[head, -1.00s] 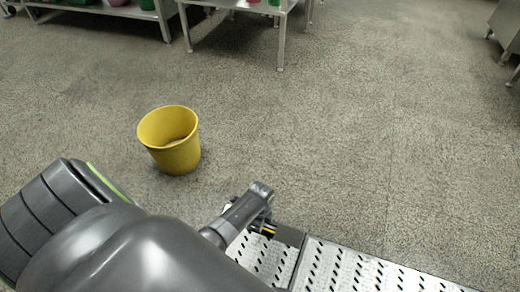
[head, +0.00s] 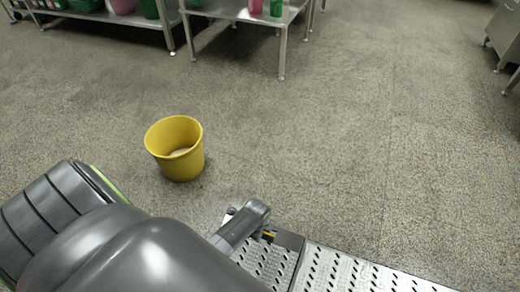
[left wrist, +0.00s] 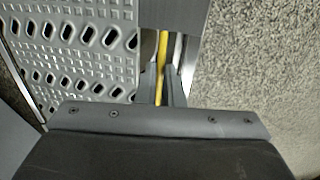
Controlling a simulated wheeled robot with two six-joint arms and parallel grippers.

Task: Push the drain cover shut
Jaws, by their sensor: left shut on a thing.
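The drain cover (head: 265,264) is a perforated metal plate low in the head view, with a dark grey end strip (head: 288,240). In the left wrist view the perforated plate (left wrist: 75,40) fills the upper left, beside a plain grey strip (left wrist: 172,15). My left gripper (head: 264,232) is low, at the floor-side edge of the plate. In the left wrist view its narrow fingers (left wrist: 163,85) are shut on a yellow bar (left wrist: 162,50) that runs under the grey strip. My arm hides part of the plate. My right gripper is out of view.
Another perforated plate (head: 350,272) continues to the right. A yellow bucket (head: 178,150) stands on the speckled floor beyond the gripper. Metal tables (head: 240,12) with coloured containers stand at the back. The floor at centre and right is clear.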

